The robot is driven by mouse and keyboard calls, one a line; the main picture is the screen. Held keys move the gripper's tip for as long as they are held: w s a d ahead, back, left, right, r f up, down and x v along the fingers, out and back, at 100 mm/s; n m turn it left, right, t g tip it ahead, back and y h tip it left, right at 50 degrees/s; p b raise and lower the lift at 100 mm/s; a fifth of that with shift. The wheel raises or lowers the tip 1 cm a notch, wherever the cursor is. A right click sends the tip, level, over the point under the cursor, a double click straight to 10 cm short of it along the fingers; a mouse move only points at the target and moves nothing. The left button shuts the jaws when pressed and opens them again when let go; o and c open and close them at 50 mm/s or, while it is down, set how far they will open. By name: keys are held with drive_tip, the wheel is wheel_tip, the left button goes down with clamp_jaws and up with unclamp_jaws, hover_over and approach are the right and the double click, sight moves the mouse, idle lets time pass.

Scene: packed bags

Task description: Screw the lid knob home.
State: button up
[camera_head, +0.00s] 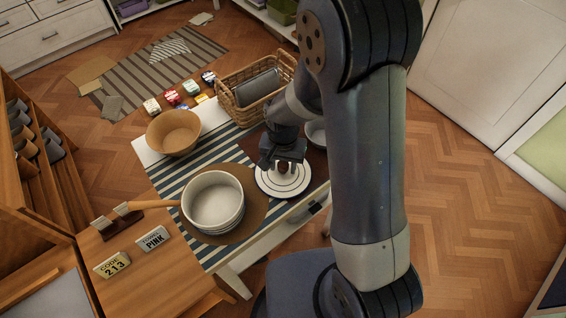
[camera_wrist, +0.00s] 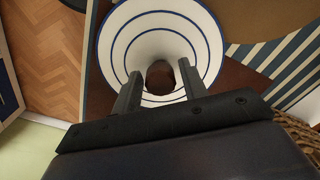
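The white lid with dark blue rings (camera_head: 282,187) lies flat on the table, on a dark brown area near the table's front right; it also shows in the wrist view (camera_wrist: 118,42). Its brown knob (camera_wrist: 160,78) stands at the lid's middle. My gripper (camera_wrist: 160,70) points down at the lid, with one finger on each side of the knob. The fingers look apart, with a narrow gap between each and the knob; no firm contact shows. In the head view my gripper (camera_head: 284,162) partly hides the knob.
A white pot (camera_head: 213,200) with a wooden handle stands left of the lid on a round brown mat (camera_head: 258,207). A wooden bowl (camera_head: 173,132), a wicker basket (camera_head: 232,113) and several small tins stand farther back. A white bowl (camera_head: 316,133) is close behind my gripper.

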sight(283, 164)
drive_tip(key=c, duration=0.7)
drive_tip(key=m, duration=0.2)
drive_tip(key=shift+m+b, duration=0.3)
drive_tip(key=shift+m, duration=0.1)
drive_tip(key=o, duration=1)
wheel_tip(283, 164, up, 11)
drive_tip(key=shift+b, duration=0.35)
drive_tip(key=shift+f, duration=0.15)
wheel_tip(283, 164, down, 10)
drive_tip(key=shift+f+p, duration=0.1)
drive_tip(key=shift+p, duration=0.3)
drive_tip(key=shift+f, duration=0.3)
drive_tip(key=shift+n, duration=1.3)
